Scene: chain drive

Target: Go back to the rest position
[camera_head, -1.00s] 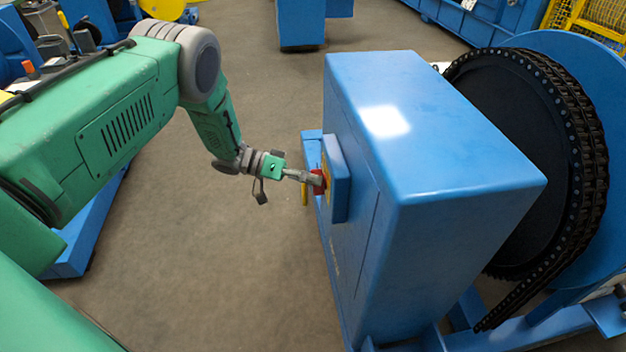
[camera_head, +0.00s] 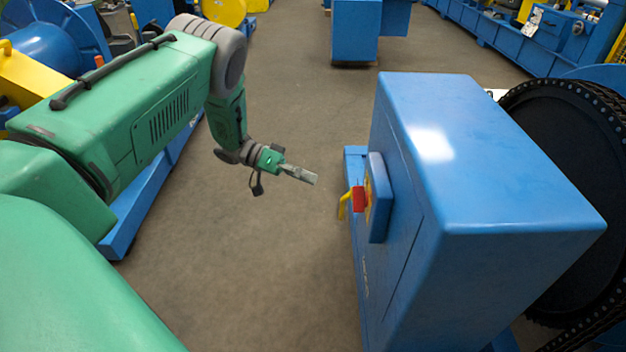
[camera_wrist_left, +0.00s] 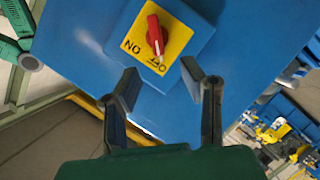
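My left gripper (camera_head: 313,178) is in the open space left of the blue cabinet (camera_head: 480,160), apart from the switch. In the left wrist view its two fingers (camera_wrist_left: 165,92) are spread with nothing between them. The red rotary switch (camera_head: 360,198) sits on a yellow plate on a blue box on the cabinet's side. In the left wrist view the red knob (camera_wrist_left: 155,36) shows beyond the fingertips, with ON and OFF printed on the yellow plate (camera_wrist_left: 178,38). My right gripper is not in view.
A large black chain wheel (camera_head: 560,190) stands right of the cabinet. Blue machinery (camera_head: 150,195) lies beyond and below my left arm. The floor (camera_head: 270,270) between arm and cabinet is clear.

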